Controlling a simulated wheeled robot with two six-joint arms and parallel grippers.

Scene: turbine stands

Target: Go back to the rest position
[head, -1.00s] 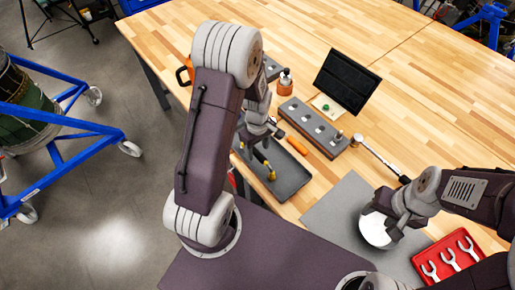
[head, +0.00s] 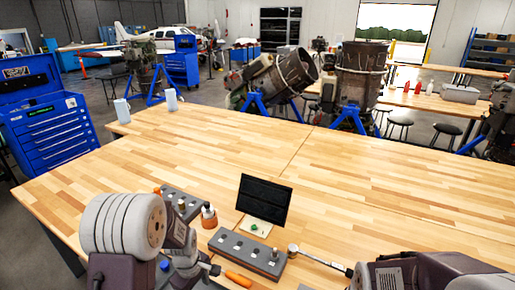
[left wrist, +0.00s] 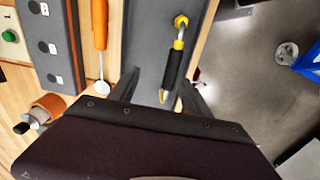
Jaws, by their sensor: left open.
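My left gripper (left wrist: 162,88) is open in the left wrist view, with its dark fingers spread above a grey tray (left wrist: 145,30). A tool with a black and yellow handle (left wrist: 172,68) lies in the tray, between the fingers in the picture; the fingers look apart from it. In the head view my left gripper (head: 207,270) is small and partly hidden low in the picture, near the tray. My right arm reaches in at the lower right of the head view, but its gripper is out of the picture.
The table's middle is clear.

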